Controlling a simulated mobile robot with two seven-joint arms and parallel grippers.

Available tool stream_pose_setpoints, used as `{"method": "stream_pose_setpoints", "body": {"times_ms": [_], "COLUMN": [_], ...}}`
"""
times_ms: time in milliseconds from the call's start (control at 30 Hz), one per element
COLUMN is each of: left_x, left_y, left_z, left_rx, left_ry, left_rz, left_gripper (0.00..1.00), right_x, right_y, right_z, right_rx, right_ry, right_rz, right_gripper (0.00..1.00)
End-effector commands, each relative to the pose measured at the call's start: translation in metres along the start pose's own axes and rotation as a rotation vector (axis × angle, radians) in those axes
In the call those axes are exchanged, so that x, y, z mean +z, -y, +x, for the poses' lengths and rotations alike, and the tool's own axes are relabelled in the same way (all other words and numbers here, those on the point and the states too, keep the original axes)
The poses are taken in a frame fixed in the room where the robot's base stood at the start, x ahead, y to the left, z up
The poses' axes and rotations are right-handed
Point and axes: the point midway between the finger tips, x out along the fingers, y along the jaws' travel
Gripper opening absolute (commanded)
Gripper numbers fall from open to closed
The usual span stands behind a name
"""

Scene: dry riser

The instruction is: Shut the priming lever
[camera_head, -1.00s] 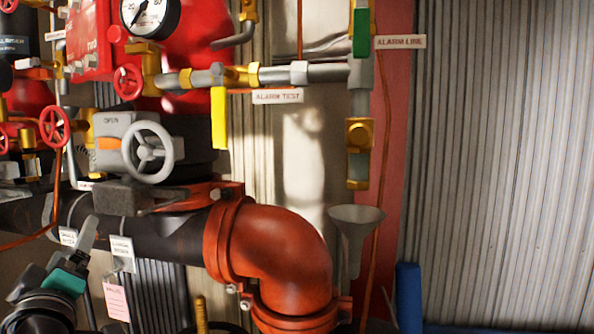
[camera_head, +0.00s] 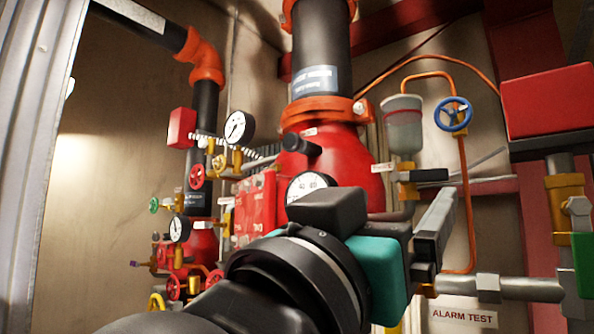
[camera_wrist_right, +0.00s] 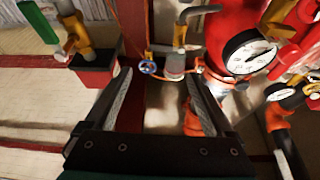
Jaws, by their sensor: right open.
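A small black lever handle (camera_head: 430,175) sticks out to the right from a brass valve (camera_head: 406,190) under a grey and red cup (camera_head: 403,125) in the head view. I take it for the priming lever; the lettering on the white tag (camera_head: 383,167) beside it is too small to read. My right gripper (camera_head: 436,222) is in front of and below the handle, apart from it as far as I can tell. In the wrist view its two fingers (camera_wrist_right: 158,75) are spread with nothing between them; the cup (camera_wrist_right: 175,65) and handle (camera_wrist_right: 160,48) lie beyond. My left gripper is not in view.
A blue handwheel (camera_head: 453,114) on orange tubing is right of the cup. A red box (camera_head: 556,97) stands at the far right. The large red valve body (camera_head: 345,165) and pressure gauges (camera_head: 239,127) crowd the left. A grey pipe (camera_head: 515,289) runs below.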

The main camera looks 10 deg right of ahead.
Motion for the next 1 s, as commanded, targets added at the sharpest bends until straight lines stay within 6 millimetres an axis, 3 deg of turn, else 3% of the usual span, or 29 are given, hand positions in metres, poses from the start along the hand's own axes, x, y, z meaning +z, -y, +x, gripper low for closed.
{"method": "stream_pose_setpoints", "body": {"times_ms": [600,800,1000], "left_x": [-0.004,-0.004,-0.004], "left_y": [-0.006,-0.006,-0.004], "left_z": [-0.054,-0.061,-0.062], "left_rx": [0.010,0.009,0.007], "left_ry": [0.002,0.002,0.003], "left_rz": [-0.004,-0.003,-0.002], "left_gripper": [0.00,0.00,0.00], "right_x": [-0.003,-0.001,0.000], "right_y": [0.000,0.001,0.001], "right_z": [0.115,0.134,0.138], "right_rx": [0.003,0.001,-0.002], "right_ry": [-0.003,-0.002,-0.001], "right_rz": [-0.005,-0.003,-0.001], "right_gripper": [0.89,0.89,0.89]}}
